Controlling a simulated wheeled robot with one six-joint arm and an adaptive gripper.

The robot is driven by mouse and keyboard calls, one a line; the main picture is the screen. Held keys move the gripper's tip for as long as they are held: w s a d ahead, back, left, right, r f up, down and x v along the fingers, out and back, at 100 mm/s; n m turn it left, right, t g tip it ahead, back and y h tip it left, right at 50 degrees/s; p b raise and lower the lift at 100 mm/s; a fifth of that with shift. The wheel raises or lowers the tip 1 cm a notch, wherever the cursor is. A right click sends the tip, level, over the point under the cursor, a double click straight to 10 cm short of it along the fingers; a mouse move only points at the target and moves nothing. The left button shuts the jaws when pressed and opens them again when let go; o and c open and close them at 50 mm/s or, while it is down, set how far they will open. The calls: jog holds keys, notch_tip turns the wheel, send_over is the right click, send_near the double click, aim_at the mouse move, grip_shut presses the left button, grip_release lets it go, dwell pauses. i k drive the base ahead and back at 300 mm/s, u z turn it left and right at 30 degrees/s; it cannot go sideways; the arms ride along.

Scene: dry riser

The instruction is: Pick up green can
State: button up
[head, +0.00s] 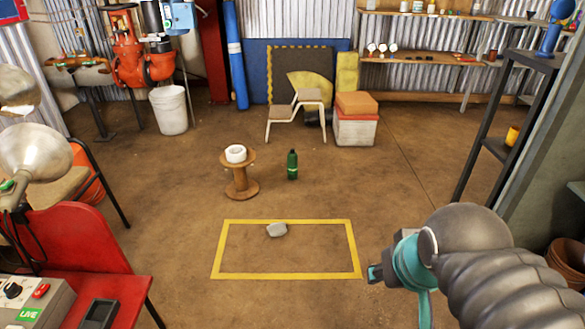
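A tall dark green object (292,165), shaped like a bottle or can with a narrower top, stands upright on the brown floor in the middle of the head view. It stands just right of a small wooden spool. My gripper (374,273) is at the lower right, nearer to me and well apart from the green object. Its fingertips are small and seen from the side, so I cannot tell whether they are open or shut. No held thing shows at its tip.
The wooden spool (241,185) carries a white roll (235,154). A grey stone-like lump (277,230) lies inside a yellow floor rectangle (287,276). A red chair (75,240) is at left, a dark shelf (492,145) at right. The floor around the green object is mostly clear.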

aim_at(291, 156)
jog(key=z, duration=0.35)
jog(key=i, duration=1.9)
jog(key=u, duration=1.4)
jog(key=i, duration=0.65)
jog(key=u, duration=0.65)
